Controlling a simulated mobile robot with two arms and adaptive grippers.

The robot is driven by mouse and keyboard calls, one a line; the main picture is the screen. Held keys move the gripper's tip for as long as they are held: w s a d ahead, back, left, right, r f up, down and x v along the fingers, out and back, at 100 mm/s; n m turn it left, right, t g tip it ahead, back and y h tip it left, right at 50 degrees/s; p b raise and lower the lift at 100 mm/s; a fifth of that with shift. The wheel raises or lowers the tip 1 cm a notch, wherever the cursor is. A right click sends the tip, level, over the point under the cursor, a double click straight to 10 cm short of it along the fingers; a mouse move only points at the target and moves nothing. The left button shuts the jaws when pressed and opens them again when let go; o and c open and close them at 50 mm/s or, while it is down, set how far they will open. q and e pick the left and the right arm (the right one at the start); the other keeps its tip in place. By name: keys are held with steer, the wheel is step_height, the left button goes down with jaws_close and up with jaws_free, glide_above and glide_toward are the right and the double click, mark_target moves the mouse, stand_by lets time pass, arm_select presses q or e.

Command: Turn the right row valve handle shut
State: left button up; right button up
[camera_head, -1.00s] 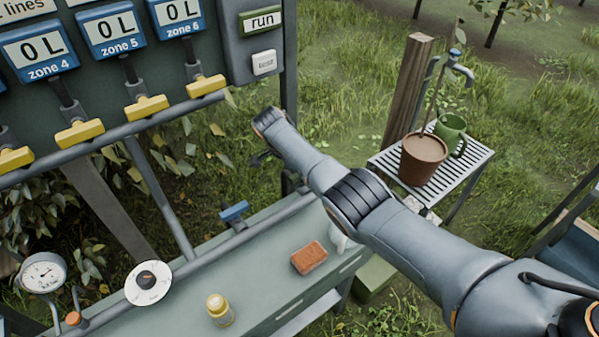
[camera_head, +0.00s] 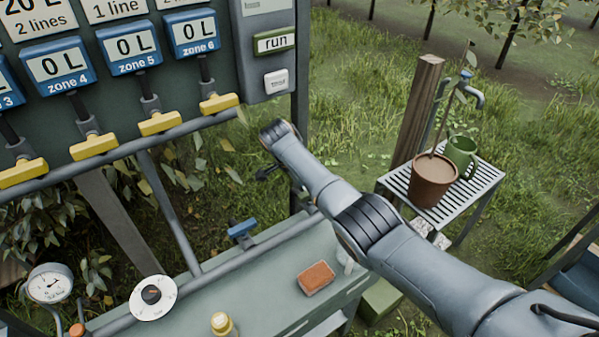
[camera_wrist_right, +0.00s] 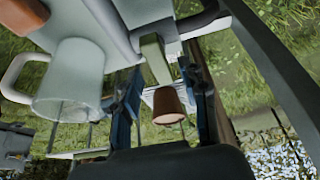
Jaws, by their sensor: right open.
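A blue handle (camera_head: 241,229) sits on the grey pipe along the back of the bench. Several yellow handles, such as the one under zone 6 (camera_head: 219,103), lie along the upper pipe below the meters. I cannot tell from the pictures which one is the right row valve handle. My right arm reaches in from the right. Its dark gripper (camera_head: 268,173) is partly hidden behind the arm, above and to the right of the blue handle and apart from it. In the wrist view the right gripper (camera_wrist_right: 163,88) is open, with nothing seen between its fingers. My left gripper is out of view.
The bench (camera_head: 245,290) holds an orange sponge (camera_head: 316,278), a yellow bottle (camera_head: 223,325) and a white dial (camera_head: 153,297). A pale mug (camera_wrist_right: 70,80) is close in the wrist view. A slatted stand (camera_head: 458,208) holds a brown pot (camera_head: 434,181) and green mug (camera_head: 461,154).

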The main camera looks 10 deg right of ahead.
steer(key=v, duration=1)
steer(key=shift+s, duration=0.1)
